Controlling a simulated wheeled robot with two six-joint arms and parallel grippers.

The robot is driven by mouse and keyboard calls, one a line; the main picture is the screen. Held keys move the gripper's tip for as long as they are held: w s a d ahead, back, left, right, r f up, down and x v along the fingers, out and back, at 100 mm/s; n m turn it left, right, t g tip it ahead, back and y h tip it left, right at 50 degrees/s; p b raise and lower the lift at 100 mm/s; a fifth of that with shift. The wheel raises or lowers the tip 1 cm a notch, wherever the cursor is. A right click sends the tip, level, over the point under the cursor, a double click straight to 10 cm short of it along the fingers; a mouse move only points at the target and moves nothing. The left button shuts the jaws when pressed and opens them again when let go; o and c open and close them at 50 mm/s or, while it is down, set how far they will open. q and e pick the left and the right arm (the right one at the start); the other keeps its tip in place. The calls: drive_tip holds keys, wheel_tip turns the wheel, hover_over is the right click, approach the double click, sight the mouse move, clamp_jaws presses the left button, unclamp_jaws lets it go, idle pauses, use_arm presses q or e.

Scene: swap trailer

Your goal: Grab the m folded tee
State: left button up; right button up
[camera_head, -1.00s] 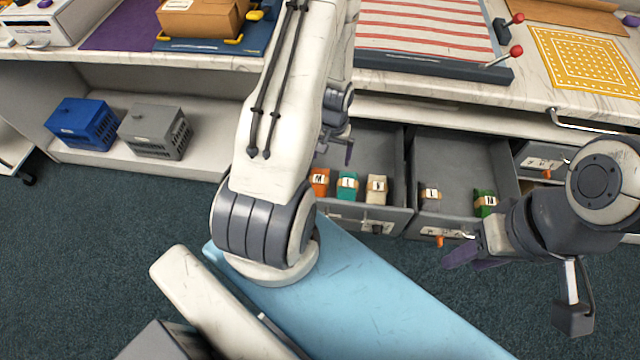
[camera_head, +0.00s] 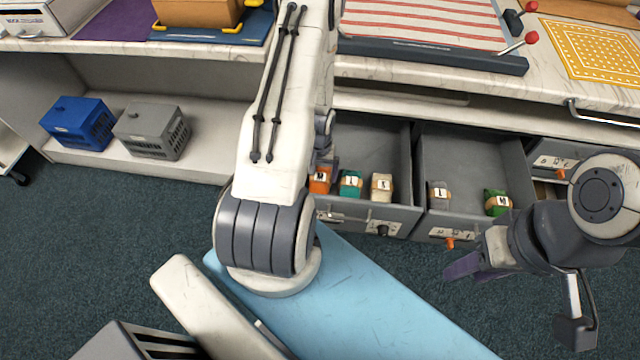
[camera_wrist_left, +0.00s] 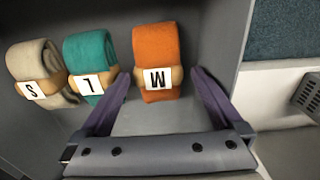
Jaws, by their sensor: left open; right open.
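An orange folded tee (camera_head: 320,181) with an M label lies in the left open drawer, partly hidden by my left arm. In the left wrist view the orange tee (camera_wrist_left: 155,45) lies between the purple fingers of my open left gripper (camera_wrist_left: 160,80). One fingertip is at the gap beside the teal tee and the other is on the open side; contact cannot be told. A green folded tee (camera_head: 497,203), also labelled M, lies in the right open drawer. My right gripper (camera_head: 462,268) is open and empty in front of the right drawer.
A teal L tee (camera_head: 350,184) and a beige S tee (camera_head: 381,187) lie beside the orange one. A grey L tee (camera_head: 439,194) shares the right drawer (camera_head: 465,160). Blue (camera_head: 78,122) and grey (camera_head: 150,128) crates stand on the shelf. The left drawer's back is bare.

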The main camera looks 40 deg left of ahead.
sight(320, 178)
use_arm(q)
drive_tip(key=f+b, duration=0.1)
drive_tip(key=f, duration=0.1)
drive_tip(key=f+b, duration=0.2)
drive_tip(key=shift+w+d+f, duration=0.1)
drive_tip(key=shift+w+f, duration=0.1)
drive_tip(key=shift+r, duration=0.1)
drive_tip(key=c, duration=1.3)
drive_tip(key=shift+c, duration=0.2)
drive_tip(key=shift+r, duration=0.1)
